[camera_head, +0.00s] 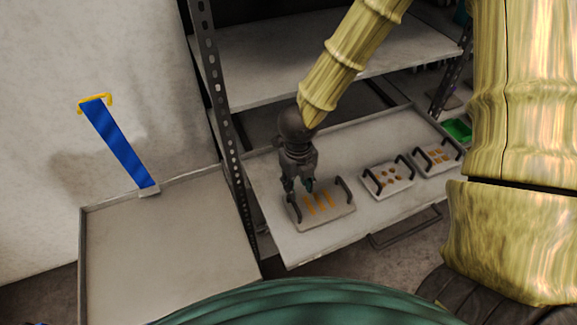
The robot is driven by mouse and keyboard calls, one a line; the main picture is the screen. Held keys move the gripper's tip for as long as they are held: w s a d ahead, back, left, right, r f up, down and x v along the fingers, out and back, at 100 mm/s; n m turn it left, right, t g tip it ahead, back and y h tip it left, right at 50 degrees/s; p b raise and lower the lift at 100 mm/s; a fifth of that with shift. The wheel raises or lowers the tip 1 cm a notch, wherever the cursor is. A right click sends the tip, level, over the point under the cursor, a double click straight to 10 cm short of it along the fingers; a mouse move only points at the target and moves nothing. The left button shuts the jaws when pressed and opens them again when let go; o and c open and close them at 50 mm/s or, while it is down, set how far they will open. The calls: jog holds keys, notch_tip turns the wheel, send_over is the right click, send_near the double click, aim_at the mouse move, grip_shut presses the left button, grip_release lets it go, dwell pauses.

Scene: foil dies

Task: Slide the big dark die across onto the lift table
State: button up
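The biggest die (334,214) is a grey-beige plate with orange slots and two dark handles. It lies at the left end of a pulled-out shelf (285,245), and looks only slightly darker than the other dies. My gripper (299,190) points down at its back left, close to the left handle. Its fingers look spread apart; I cannot tell whether they touch the die. A flat grey table with a raised rim, apparently the lift table (165,250), stands to the left, beyond the rack post.
Two smaller dies with dark handles, a middle one (388,187) and a right one (438,160), lie further right on the shelf. A perforated rack post (228,130) rises between shelf and table. A blue strip (120,143) leans at the table's back edge. The table top is clear.

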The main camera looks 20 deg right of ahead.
aim_at(294, 203)
jog(key=shift+m, duration=0.5)
jog(key=f+b, duration=1)
jog(key=f, duration=0.1)
jog(key=shift+w+a+b, duration=0.3)
jog(key=shift+w+b, duration=0.05)
jog(key=shift+r, duration=0.1)
grip_shut()
